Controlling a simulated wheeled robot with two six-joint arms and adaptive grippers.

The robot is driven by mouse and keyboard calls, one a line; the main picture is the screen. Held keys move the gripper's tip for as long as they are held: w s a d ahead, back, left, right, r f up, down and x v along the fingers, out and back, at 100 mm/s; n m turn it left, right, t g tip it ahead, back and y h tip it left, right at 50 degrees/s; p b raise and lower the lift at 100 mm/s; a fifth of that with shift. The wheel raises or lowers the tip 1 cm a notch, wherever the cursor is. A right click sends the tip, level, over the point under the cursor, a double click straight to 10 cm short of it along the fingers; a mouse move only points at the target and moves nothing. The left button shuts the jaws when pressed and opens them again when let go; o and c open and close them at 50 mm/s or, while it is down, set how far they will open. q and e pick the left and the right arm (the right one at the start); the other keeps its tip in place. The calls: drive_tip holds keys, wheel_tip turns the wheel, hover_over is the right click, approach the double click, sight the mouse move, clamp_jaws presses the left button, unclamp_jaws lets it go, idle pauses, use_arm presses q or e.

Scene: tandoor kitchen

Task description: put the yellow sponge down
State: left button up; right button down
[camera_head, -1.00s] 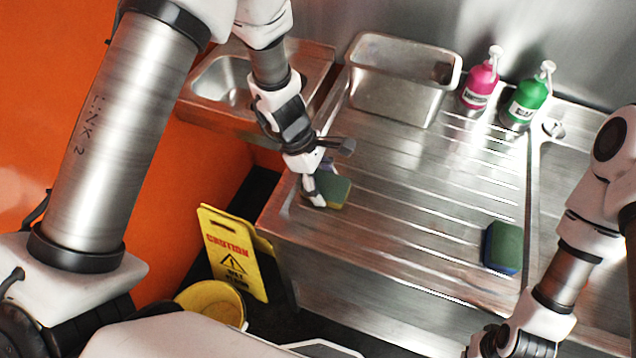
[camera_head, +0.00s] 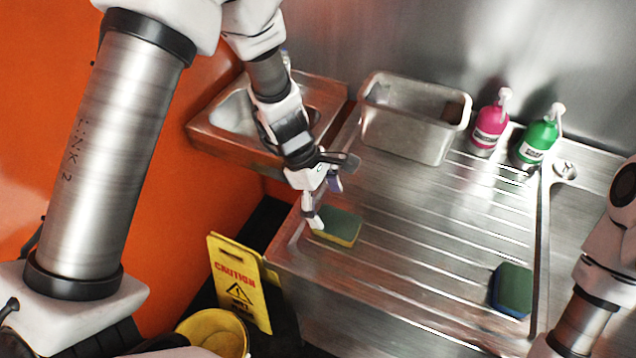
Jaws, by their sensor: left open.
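The yellow sponge (camera_head: 343,232), with a green top and a yellow side, lies flat on the ribbed steel drainboard (camera_head: 420,225) near its left front corner. My left gripper (camera_head: 322,204) is open just above the sponge's left end. One white fingertip overlaps that end in the picture; I cannot tell whether it touches. My right arm comes in at the right edge, and its gripper is out of the frame.
A blue and green sponge (camera_head: 512,290) lies at the drainboard's right. A steel bin (camera_head: 412,130), a pink bottle (camera_head: 488,130) and a green bottle (camera_head: 535,142) stand at the back. A small sink (camera_head: 235,115) is at left. A caution sign (camera_head: 238,285) stands below.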

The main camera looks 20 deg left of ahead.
use_arm(q)
drive_tip(key=v, duration=0.7)
drive_tip(key=shift+p, duration=0.4)
drive_tip(key=shift+s, duration=0.1)
